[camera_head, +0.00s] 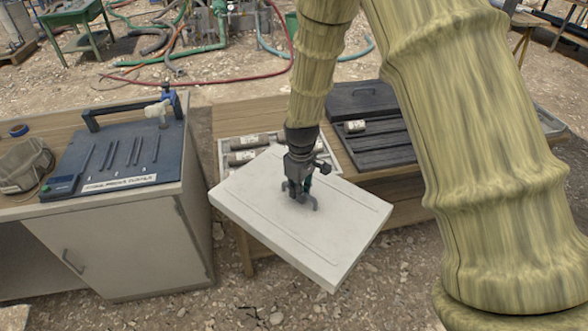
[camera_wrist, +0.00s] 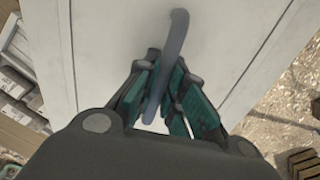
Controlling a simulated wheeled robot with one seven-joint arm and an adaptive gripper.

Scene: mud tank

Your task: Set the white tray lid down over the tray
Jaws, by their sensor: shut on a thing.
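The white tray lid (camera_head: 290,228) hangs from my gripper (camera_head: 300,192) in the head view, turned at an angle to the table. My gripper is shut on the lid's grey handle (camera_wrist: 176,50), which shows between the green finger pads in the wrist view. The lid's white top (camera_wrist: 215,35) fills much of the wrist view. The tray (camera_head: 223,158) is on the wooden table behind the lid, with grey cylinders (camera_head: 250,143) in it. The lid hides the tray's near part. Part of the tray also shows at the left of the wrist view (camera_wrist: 14,40).
A dark slatted case (camera_head: 375,150) with an open lid and one cylinder (camera_head: 355,126) is on the table right of the tray. A cabinet (camera_head: 140,245) with a blue panel (camera_head: 125,150) stands at the left. Gravelly ground lies in front.

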